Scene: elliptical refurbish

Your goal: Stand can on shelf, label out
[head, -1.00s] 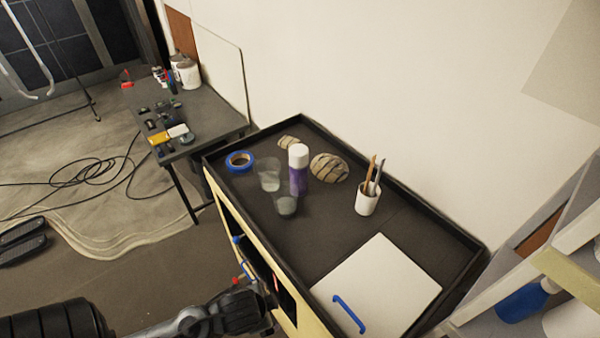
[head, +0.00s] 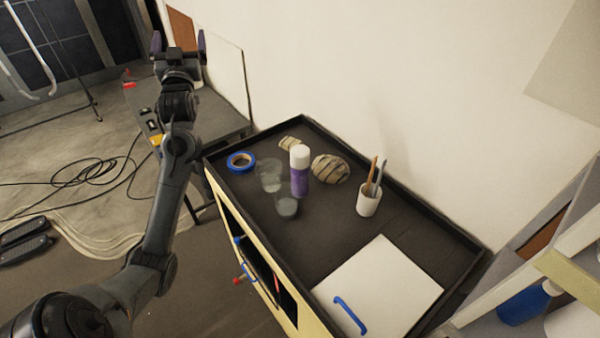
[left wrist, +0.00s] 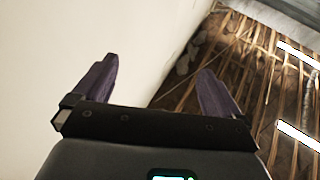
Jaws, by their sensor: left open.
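A spray can (head: 300,172) with a white cap and a purple body stands upright on the dark tray top of the cart, in the head view. A shelf unit (head: 560,262) with a pale ledge shows at the right edge. My left gripper (head: 178,42) is raised high at the upper left, above the far side table and well away from the can. It is open and empty; its two purple fingers stand apart in the left wrist view (left wrist: 160,88). The can does not show in the wrist view. My right gripper is not in view.
Around the can stand clear cups (head: 287,207), striped stones (head: 330,169), a blue tape roll (head: 241,161) and a white pen cup (head: 368,201). A white board (head: 378,290) with a blue handle lies at the cart's front.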

